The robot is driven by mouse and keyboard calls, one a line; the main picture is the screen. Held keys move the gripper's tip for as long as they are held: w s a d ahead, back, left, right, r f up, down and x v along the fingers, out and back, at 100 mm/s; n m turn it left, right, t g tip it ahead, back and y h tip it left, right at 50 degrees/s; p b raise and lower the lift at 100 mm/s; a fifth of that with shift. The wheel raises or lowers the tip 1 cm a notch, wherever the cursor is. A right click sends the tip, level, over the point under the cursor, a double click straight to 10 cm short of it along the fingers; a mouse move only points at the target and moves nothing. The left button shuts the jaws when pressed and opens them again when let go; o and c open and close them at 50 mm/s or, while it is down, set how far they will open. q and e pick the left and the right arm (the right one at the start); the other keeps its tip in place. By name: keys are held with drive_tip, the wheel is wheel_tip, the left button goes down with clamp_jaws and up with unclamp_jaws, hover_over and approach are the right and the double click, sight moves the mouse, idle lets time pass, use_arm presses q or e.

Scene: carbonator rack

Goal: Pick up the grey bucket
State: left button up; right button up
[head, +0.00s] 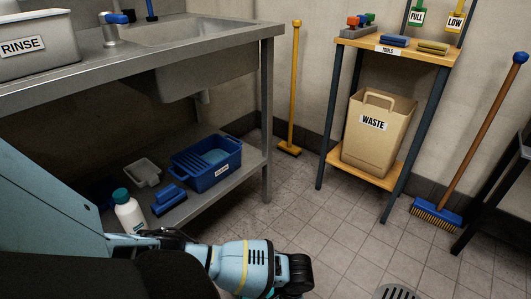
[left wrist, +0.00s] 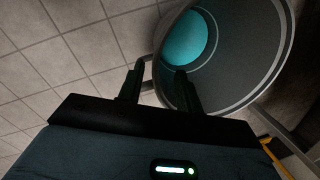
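The grey bucket (left wrist: 245,60) fills the upper right of the left wrist view. I look into its round mouth, and a teal round patch shows at its bottom. My left gripper (left wrist: 161,75) is at the bucket's near left rim. Its two dark fingers are apart, with the rim passing between them: the right finger overlaps the bucket's inside and the left one is outside. Whether either finger touches the wall I cannot tell. In the head view my left arm reaches in at the bottom, and I cannot make out the bucket there. My right gripper is not in view.
A steel sink bench (head: 200,48) stands left, with a blue basket (head: 207,165) and a white bottle (head: 128,211) on its lower shelf. A tool stand (head: 397,48) holds a tan waste bin (head: 378,135). A broom (head: 437,213) leans right. The middle floor is clear.

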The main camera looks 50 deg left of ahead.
use_arm(q)
drive_tip(key=shift+f, duration=0.4)
drive_tip(key=f+b, duration=0.2)
drive_tip(key=f, duration=0.1)
drive_tip(key=f+b, duration=0.1)
drive_tip(key=shift+s+a+f, duration=0.25)
drive_tip(key=shift+s+a, duration=0.1)
drive_tip(key=shift+a, duration=0.05)
drive_tip(key=c, duration=0.7)
clamp_jaws()
